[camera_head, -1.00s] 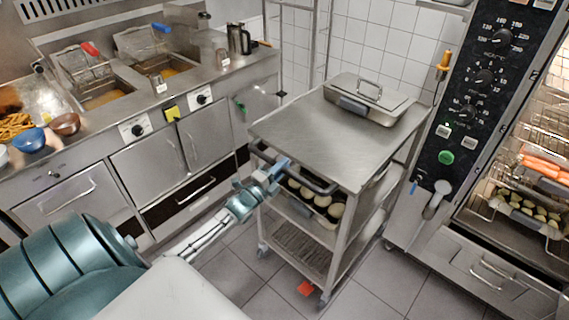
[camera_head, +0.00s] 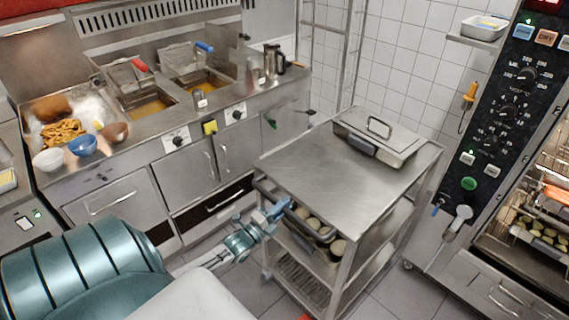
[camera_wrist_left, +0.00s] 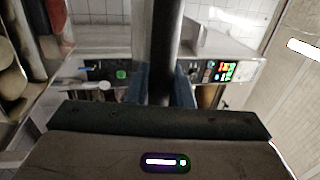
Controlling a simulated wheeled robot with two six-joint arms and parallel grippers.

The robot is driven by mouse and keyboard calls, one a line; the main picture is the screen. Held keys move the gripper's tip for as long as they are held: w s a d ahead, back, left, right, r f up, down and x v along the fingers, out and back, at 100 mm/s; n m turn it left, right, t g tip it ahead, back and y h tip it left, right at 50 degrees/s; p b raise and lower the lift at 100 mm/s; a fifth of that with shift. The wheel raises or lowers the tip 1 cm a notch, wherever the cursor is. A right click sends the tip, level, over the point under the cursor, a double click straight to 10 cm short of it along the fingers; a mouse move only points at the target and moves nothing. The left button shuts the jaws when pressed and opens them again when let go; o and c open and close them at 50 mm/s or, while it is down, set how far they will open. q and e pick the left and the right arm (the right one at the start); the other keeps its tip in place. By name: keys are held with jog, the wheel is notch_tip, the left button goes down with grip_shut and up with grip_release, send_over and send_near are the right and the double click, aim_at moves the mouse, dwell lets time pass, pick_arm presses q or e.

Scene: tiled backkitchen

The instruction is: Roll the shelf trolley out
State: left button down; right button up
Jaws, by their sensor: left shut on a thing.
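The shelf trolley (camera_head: 315,170) is a steel cart with a flat top and lower shelves, standing upright between the fryer counter and the oven. Its dark handle (camera_head: 313,231) runs along the near left side and crosses the left wrist view as a dark upright bar (camera_wrist_left: 164,45). My left gripper (camera_head: 276,210) is shut on this handle; its blue fingers (camera_wrist_left: 163,88) sit on either side of the bar. A lidded steel pan (camera_head: 385,138) rests on the trolley top. Round pale items (camera_head: 318,224) lie in a pan on the shelf below. My right gripper is out of view.
The fryer counter (camera_head: 145,165) runs along the left, with bowls, fries and baskets. The oven (camera_head: 480,220) stands close on the trolley's right, its racks holding food. A tiled wall (camera_head: 405,60) and a tall rack frame (camera_head: 335,60) are behind. Some tiled floor shows in front.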

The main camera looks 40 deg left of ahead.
pick_arm(q)
jog(key=c, duration=1.3)
grip_release()
jog(key=b+v, duration=0.1)
jog(key=v, duration=0.9)
jog(key=shift+s+a+f+b, duration=0.1)
jog(key=shift+s+b, duration=0.25)
